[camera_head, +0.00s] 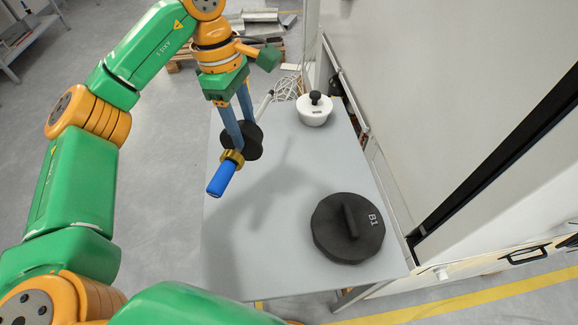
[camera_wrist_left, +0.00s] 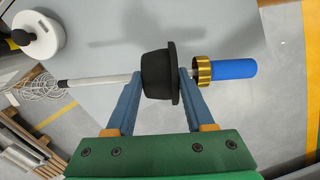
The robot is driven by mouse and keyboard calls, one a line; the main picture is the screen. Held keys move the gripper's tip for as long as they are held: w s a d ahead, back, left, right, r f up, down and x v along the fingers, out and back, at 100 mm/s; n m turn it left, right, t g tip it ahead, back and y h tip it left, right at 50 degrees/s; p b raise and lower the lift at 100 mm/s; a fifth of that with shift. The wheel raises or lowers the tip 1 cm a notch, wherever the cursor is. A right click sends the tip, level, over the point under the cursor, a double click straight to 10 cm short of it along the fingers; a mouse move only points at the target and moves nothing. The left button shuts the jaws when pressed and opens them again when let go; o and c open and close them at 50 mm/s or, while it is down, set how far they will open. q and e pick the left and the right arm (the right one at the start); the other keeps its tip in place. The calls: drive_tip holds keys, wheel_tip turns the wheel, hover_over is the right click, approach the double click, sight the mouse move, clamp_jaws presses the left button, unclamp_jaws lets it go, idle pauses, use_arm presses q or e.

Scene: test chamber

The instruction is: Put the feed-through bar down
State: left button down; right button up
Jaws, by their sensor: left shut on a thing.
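The feed-through bar (camera_head: 222,178) has a blue handle, a brass collar, a black flanged plug and a pale rod. My left gripper (camera_head: 236,140) is shut on it at the black plug and holds it over the left part of the grey table (camera_head: 250,275). In the left wrist view the bar's blue handle (camera_wrist_left: 235,69) points right and its pale rod (camera_wrist_left: 100,80) points left. The gripper's two blue fingers (camera_wrist_left: 155,95) lie at either side of the black plug. A shadow falls on the table, and the bar appears raised above it. My right gripper is not in view.
A round black lid marked B1 (camera_head: 348,228) lies at the table's front right. A white pot with a black knob (camera_head: 314,110) stands at the back, also in the left wrist view (camera_wrist_left: 36,38). A tall pale cabinet wall (camera_head: 440,110) borders the right side. The table's middle is clear.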

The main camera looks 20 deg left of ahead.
use_arm(q)
drive_tip(key=w+a+n+t+y+p, duration=0.15)
drive_tip(key=w+a+n, duration=0.25)
drive_tip(key=a+n, duration=1.5)
drive_tip(key=d+f+n+p, duration=0.1)
drive_tip(key=d+f, duration=0.3)
drive_tip(key=d, duration=0.2)
drive_tip(key=s+d+f+n+p, duration=0.1)
drive_tip(key=d+f, duration=0.2)
drive_tip(key=d, duration=0.3)
drive_tip(key=s+d+f+n+p, duration=0.1)
drive_tip(key=d+f+n+p, duration=0.1)
drive_tip(key=d+f, duration=0.2)
drive_tip(key=shift+d+f+y, duration=0.15)
drive_tip(key=shift+d+f, duration=0.05)
drive_tip(key=shift+d, duration=0.3)
drive_tip(key=shift+d+f+y, duration=0.1)
drive_tip(key=shift+d+f, duration=0.05)
drive_tip(key=shift+d, duration=0.3)
drive_tip(key=shift+f, duration=0.2)
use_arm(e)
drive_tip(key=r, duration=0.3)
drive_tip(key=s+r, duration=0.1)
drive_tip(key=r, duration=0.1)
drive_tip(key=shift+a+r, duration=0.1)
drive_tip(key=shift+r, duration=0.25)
